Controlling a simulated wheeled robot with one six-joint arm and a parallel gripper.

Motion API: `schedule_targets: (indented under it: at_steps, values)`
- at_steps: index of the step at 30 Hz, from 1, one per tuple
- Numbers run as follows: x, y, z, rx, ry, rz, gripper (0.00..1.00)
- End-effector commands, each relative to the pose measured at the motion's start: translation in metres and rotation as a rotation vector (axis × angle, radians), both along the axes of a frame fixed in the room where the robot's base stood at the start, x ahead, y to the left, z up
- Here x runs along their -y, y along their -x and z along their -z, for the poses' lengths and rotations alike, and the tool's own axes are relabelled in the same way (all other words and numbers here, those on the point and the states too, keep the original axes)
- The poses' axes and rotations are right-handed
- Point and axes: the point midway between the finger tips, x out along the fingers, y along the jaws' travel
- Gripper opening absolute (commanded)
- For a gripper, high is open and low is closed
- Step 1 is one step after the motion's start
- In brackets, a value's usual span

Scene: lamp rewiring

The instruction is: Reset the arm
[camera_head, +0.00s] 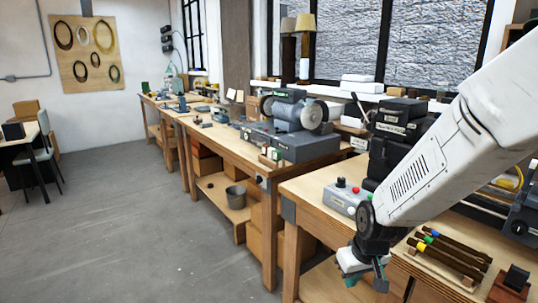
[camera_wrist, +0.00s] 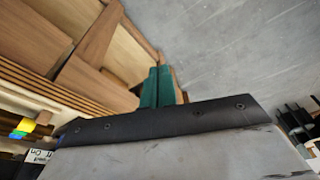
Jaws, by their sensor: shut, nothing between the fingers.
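My white arm comes in from the upper right in the head view and slopes down to the left. My gripper (camera_head: 364,277) hangs at its lower end, beside the front edge of the near workbench (camera_head: 318,188). In the wrist view the teal fingers of my gripper (camera_wrist: 158,88) lie side by side, shut, with nothing between them. Bench woodwork and grey floor show behind them.
A grey box with red and green buttons (camera_head: 345,197) stands on the near bench. Brown rods with coloured ends (camera_head: 447,254) lie right of my gripper. A bench grinder (camera_head: 291,115) stands farther back. A bucket (camera_head: 236,197) sits on a low shelf. The floor (camera_head: 130,225) at left is clear.

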Motion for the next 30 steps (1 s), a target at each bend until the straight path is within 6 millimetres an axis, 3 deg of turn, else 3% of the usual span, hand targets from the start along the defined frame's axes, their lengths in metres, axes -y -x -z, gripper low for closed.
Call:
schedule_targets:
  at_steps: [1, 6, 12, 16, 21, 30]
  values:
    - [0.005, 0.020, -0.020, -0.042, -0.003, 0.021, 0.00]
    - [0.021, 0.091, -0.073, -0.194, 0.008, 0.097, 0.00]
    - [0.041, 0.167, -0.126, -0.292, 0.040, 0.176, 0.00]
    - [0.051, 0.207, -0.153, -0.293, 0.055, 0.212, 0.00]
    - [0.059, 0.231, -0.176, -0.195, 0.053, 0.234, 0.00]
    - [0.062, 0.237, -0.188, -0.126, 0.042, 0.246, 0.00]
